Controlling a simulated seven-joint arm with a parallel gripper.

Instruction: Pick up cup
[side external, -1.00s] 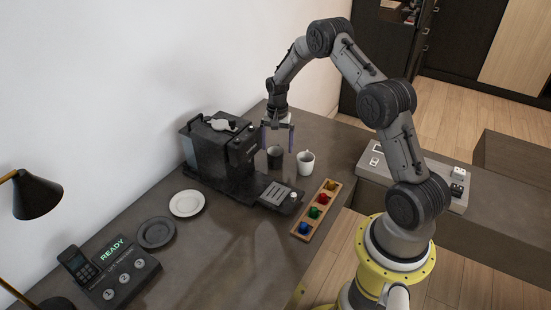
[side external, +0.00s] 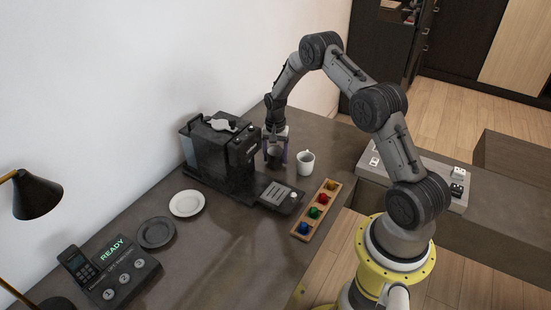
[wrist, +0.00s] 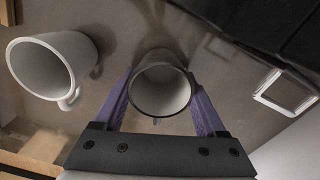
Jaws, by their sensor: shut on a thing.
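A dark cup (side external: 274,155) stands on the counter beside the coffee machine. My gripper (side external: 275,156) is lowered around it, with a finger on each side. In the wrist view the dark cup (wrist: 161,88) sits between the two purple fingers of my gripper (wrist: 160,95), and its rim and pale inside show. The gripper is shut on it. A white cup (side external: 306,163) stands upright just right of the dark cup. It also shows at the left of the wrist view (wrist: 52,65), apart from the fingers.
The black coffee machine (side external: 222,148) stands close on the left of the gripper, its drip tray (side external: 277,194) reaching forward. A wooden rack (side external: 316,208) of coloured capsules lies at the front right. A white plate (side external: 187,203) and dark plate (side external: 156,232) lie further left.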

